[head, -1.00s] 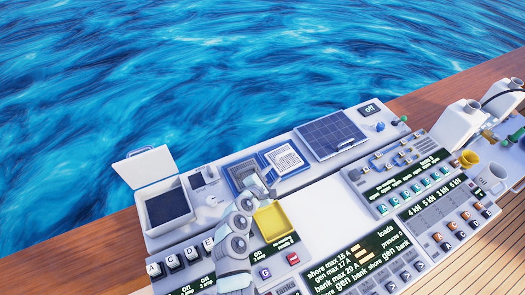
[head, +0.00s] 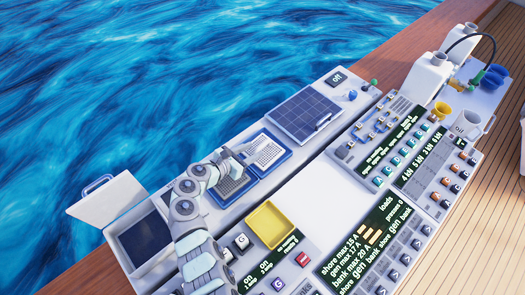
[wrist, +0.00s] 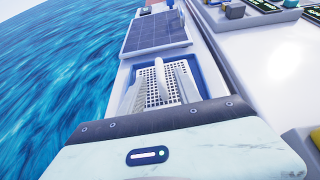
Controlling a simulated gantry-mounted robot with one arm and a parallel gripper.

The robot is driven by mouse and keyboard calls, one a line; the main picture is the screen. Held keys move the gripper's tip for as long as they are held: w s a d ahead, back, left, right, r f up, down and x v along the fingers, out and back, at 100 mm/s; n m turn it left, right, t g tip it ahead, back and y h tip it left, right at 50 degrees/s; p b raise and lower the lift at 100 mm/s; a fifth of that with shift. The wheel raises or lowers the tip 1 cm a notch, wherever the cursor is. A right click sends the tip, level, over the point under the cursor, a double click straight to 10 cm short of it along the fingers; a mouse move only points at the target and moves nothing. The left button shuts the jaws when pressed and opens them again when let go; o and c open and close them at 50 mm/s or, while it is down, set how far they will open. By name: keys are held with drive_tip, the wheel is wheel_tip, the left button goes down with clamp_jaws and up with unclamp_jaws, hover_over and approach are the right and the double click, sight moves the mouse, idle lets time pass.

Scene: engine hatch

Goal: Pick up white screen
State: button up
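The white screen (head: 266,152) is a pale perforated panel lying in a blue-framed recess on the long console. In the wrist view the white screen (wrist: 158,84) shows ahead of and between my fingers. My gripper (head: 246,158) is above the near side of that recess, over the neighbouring darker grey grid (head: 231,187).
A dark solar panel (head: 303,114) lies beyond the white screen. A yellow tray (head: 270,224) is to the right of my arm. An open box with a raised white lid (head: 106,202) stands at left. Water lies beyond the console. A bare white surface (head: 310,205) is at centre.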

sight(260, 147)
drive_tip(key=b+x, duration=0.1)
drive_tip(key=x, duration=0.4)
drive_tip(key=shift+c, duration=0.6)
clamp_jaws()
idle(0.8)
